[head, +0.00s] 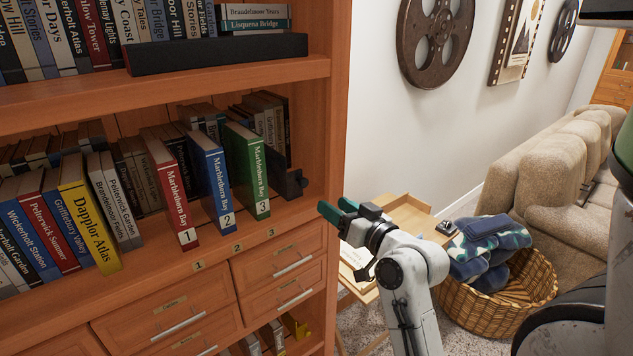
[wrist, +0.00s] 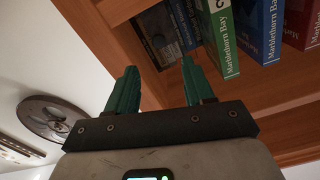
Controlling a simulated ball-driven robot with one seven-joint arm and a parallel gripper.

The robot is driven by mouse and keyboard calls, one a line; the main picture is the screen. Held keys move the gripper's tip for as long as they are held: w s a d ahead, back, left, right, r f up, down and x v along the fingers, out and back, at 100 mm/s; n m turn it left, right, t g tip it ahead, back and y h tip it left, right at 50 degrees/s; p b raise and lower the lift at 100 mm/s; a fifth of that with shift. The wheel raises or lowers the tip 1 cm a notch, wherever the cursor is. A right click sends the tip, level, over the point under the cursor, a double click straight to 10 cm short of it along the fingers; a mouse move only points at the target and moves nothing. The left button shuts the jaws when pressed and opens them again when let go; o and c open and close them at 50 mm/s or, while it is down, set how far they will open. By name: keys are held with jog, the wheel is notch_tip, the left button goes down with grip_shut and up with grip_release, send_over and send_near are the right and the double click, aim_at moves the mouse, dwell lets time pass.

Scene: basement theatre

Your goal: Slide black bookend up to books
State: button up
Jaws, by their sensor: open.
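The black bookend (head: 290,184) stands at the right end of the middle shelf, close to the shelf's side wall. A gap of bare shelf lies between its front part and the green book 3 (head: 247,170). The blue book 2 (head: 211,180) and red book 1 (head: 172,188) stand to the left, spaced apart. My gripper (head: 337,212) is open and empty, outside the bookcase, right of and a little below the bookend. In the wrist view its teal fingers (wrist: 158,68) are spread, with the green book (wrist: 217,38) beyond them to the right; the bookend is hard to make out there.
The bookcase side panel (head: 337,120) stands between the shelf interior and the room. A long black bar (head: 215,54) lies on the upper shelf. A small wooden table (head: 408,215) and a wicker basket (head: 500,300) with blue cloths stand behind and right of my arm.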

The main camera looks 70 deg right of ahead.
aim_at(305, 184)
jog(key=p+x, duration=0.1)
jog(key=x, duration=0.4)
jog(key=p+x, duration=0.2)
jog(key=x, duration=0.3)
jog(key=shift+w+d+r, duration=0.2)
jog(key=shift+d, duration=0.15)
jog(key=shift+c, duration=0.2)
grip_shut()
